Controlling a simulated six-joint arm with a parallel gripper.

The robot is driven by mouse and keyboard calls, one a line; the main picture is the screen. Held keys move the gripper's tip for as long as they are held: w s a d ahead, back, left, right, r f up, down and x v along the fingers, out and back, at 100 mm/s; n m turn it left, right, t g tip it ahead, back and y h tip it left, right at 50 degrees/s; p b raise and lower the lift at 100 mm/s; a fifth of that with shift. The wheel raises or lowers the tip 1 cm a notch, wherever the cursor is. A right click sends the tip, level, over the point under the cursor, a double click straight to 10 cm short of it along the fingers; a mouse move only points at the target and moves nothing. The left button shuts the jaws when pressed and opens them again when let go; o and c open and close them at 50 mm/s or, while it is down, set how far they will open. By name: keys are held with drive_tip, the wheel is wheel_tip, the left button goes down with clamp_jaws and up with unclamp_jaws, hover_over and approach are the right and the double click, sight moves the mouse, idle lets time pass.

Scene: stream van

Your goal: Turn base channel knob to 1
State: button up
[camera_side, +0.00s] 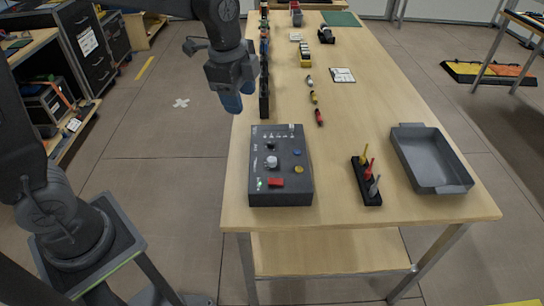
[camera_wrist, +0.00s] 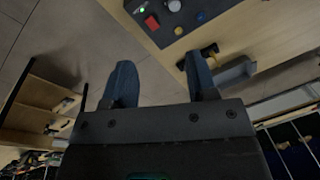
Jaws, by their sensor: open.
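A dark grey control box (camera_side: 300,190) lies on the near left part of the wooden table. It carries a light grey knob (camera_side: 271,161), a smaller black knob (camera_side: 271,146), a red button (camera_side: 276,182), a blue button (camera_side: 297,152), a yellow button (camera_side: 299,169) and a lit green lamp (camera_side: 259,183). Knob labels are too small to read. In the wrist view the grey knob (camera_wrist: 174,5) sits at the top edge. My gripper (camera_side: 241,95) is open and empty, above and behind the box near the table's left edge. Its fingers (camera_wrist: 159,62) are apart.
A black holder (camera_side: 366,192) with several coloured pieces stands right of the box, then a grey tray (camera_side: 430,180). Small connectors (camera_side: 314,98) and a black rail (camera_side: 264,95) lie farther back.

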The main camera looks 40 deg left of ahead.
sight(272, 159)
drive_tip(key=w+d+f+m+g, duration=0.2)
drive_tip(key=w+f+m, duration=0.4)
drive_tip(key=w+f, duration=0.15)
drive_tip(key=shift+m, duration=0.3)
wheel_tip(272, 159, down, 14)
drive_tip(key=shift+s+a+r, duration=0.1)
drive_tip(key=c, duration=0.9)
drive_tip(key=shift+c, duration=0.2)
